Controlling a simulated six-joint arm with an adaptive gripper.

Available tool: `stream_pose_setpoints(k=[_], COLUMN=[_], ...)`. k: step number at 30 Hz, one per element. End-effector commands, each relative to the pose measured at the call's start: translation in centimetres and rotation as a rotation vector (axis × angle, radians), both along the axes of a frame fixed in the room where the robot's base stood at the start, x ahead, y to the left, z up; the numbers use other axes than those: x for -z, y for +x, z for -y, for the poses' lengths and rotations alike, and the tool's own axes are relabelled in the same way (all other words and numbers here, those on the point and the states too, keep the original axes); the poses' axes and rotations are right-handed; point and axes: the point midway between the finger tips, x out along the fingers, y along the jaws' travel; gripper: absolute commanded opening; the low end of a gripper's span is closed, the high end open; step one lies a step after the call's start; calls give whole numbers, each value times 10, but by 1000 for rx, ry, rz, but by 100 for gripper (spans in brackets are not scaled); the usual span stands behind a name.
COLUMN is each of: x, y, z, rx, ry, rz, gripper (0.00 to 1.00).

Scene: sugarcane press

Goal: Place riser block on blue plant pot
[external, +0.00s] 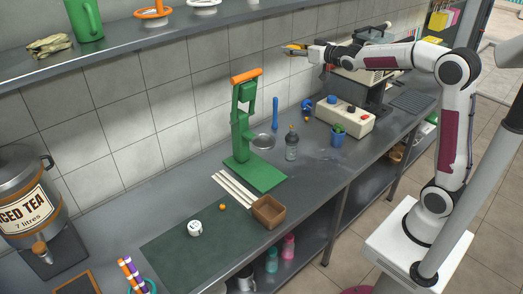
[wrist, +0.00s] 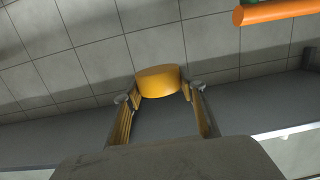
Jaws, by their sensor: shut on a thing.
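A short, round orange-yellow block (wrist: 158,80), which I take to be the riser block, sits between the fingertips of my gripper (wrist: 158,95) in the wrist view. The fingers touch its two sides and hold it up off the counter. In the external view my gripper (external: 296,49) is stretched out to the left at the back, high above the counter near the wall. The block is too small there to tell apart from the yellow fingers. The blue plant pot (external: 337,139) stands upright on the counter, below and right of my gripper, with a green plant in it.
A cream machine (external: 345,116) stands just behind the pot, and a grey bottle (external: 291,144) to its left. A green press (external: 243,135) with an orange handle rises left of my gripper. A wall shelf (external: 130,45) runs along the upper left. The counter's front edge is near the pot.

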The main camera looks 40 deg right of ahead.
Motion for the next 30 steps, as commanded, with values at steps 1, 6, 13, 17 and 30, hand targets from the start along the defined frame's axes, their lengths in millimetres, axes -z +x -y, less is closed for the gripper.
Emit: stream_pose_setpoints(k=[1, 6, 13, 17, 30], x=[1, 5, 12, 17, 32], y=[-5, -20, -46, -62, -114], z=[17, 61, 117, 147, 217], rx=[18, 63, 119, 152, 239], ry=[-1, 0, 0, 0, 0], rz=[-1, 0, 0, 0, 1], gripper=[19, 19, 19, 19, 19])
